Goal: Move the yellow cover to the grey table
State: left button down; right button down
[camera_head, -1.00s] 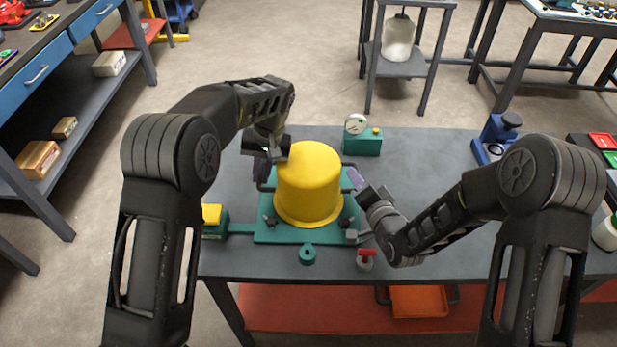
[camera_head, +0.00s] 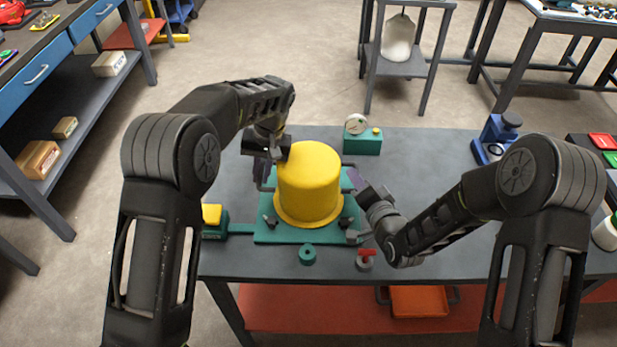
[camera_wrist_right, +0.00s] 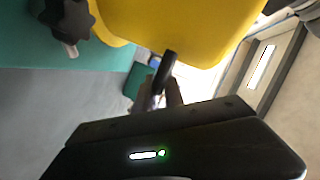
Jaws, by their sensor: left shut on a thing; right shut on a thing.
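The yellow cover (camera_head: 309,180) is a domed cylinder with a flared rim. It stands upright over the teal base plate (camera_head: 262,236) on the grey-topped workbench. My left gripper (camera_head: 262,174) is at the cover's left side, shut on a dark handle that is mostly hidden by the fingers. My right gripper (camera_head: 354,180) is at the cover's right side. In the right wrist view, its fingers (camera_wrist_right: 166,95) are shut on a black handle (camera_wrist_right: 165,70) close beside the yellow cover (camera_wrist_right: 180,30). How the handles join the cover is not clear.
A small grey table (camera_head: 405,66) with a pale vessel on its lower shelf stands behind the workbench (camera_head: 430,165). A teal gauge box (camera_head: 362,142), a teal ring (camera_head: 308,254), a red-handled valve (camera_head: 366,259) and a blue device (camera_head: 495,138) surround the base plate.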

pick_arm(q)
jog(key=shift+r, duration=0.15)
